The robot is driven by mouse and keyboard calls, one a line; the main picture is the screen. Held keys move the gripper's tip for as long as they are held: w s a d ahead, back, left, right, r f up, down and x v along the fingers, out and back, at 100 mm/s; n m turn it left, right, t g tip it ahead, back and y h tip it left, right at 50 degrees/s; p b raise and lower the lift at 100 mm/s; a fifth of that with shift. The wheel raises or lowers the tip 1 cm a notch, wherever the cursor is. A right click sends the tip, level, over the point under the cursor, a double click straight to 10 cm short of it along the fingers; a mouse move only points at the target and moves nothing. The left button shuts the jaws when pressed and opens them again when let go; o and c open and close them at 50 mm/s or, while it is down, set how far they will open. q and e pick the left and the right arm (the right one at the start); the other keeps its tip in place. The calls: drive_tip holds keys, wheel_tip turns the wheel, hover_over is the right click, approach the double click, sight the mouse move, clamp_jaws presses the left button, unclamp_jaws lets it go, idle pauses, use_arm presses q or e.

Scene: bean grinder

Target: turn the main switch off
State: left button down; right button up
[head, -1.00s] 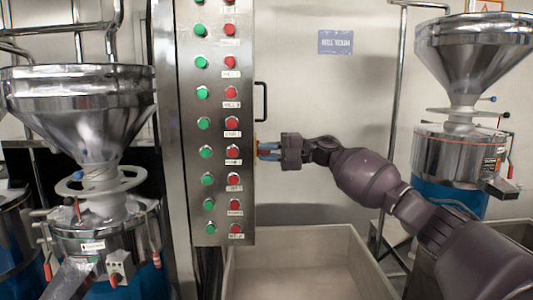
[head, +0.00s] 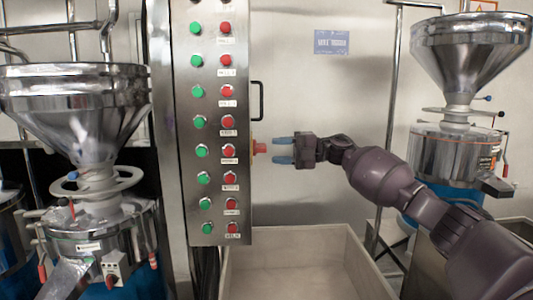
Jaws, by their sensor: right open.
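The control panel (head: 213,120) is a tall steel cabinet front with green and red buttons. A red switch knob (head: 260,148) on a yellow base juts from its right side, low down; I take it for the main switch. How the knob is turned is too small to read. My right gripper (head: 274,150) is just right of the knob, pointing left at it. Its two blue fingers are open, one higher and one lower than the knob, with a small gap before it. Nothing is held. My left gripper is not in view.
A black handle (head: 260,101) sits on the cabinet above the knob. A pale open bin (head: 355,245) lies below my right arm. Steel hopper grinders stand at the left (head: 75,100) and right (head: 468,50). The space right of the knob is free except for my arm.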

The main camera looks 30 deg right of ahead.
drive_tip(key=v, duration=0.6)
drive_tip(key=shift+d, duration=0.1)
idle(0.4)
drive_tip(key=s+a+f+m+t+h, duration=0.25)
drive_tip(key=a+f+m, duration=0.2)
drive_tip(key=f, duration=0.75)
drive_tip(key=s+a+f+m+t+h, duration=0.2)
drive_tip(key=a+f+m+t, duration=0.3)
drive_tip(key=f, duration=0.6)
drive_tip(key=s+a+f+m+h, duration=0.25)
drive_tip(key=f+m, duration=0.35)
drive_tip(key=f, duration=0.6)
drive_tip(key=s+a+f+m+g+h, duration=0.2)
drive_tip(key=s+a+f+m, duration=0.1)
drive_tip(key=s+f, duration=0.3)
drive_tip(key=s+a+f+m+g+h, duration=0.1)
drive_tip(key=s+a+f+m+h, duration=0.2)
drive_tip(key=s+f+m, duration=0.3)
drive_tip(key=s+a+f+m+g+h, duration=0.2)
drive_tip(key=s+a+f+m+h, duration=0.1)
drive_tip(key=s, duration=0.9)
wheel_tip(320, 180, down, 3)
drive_tip(key=shift+s+a+r+m+g, duration=0.1)
drive_tip(key=shift+s+a+m+g, duration=0.25)
drive_tip(key=shift+a+m, duration=0.55)
drive_tip(key=shift+a+n, duration=0.2)
drive_tip(key=shift+n, duration=0.05)
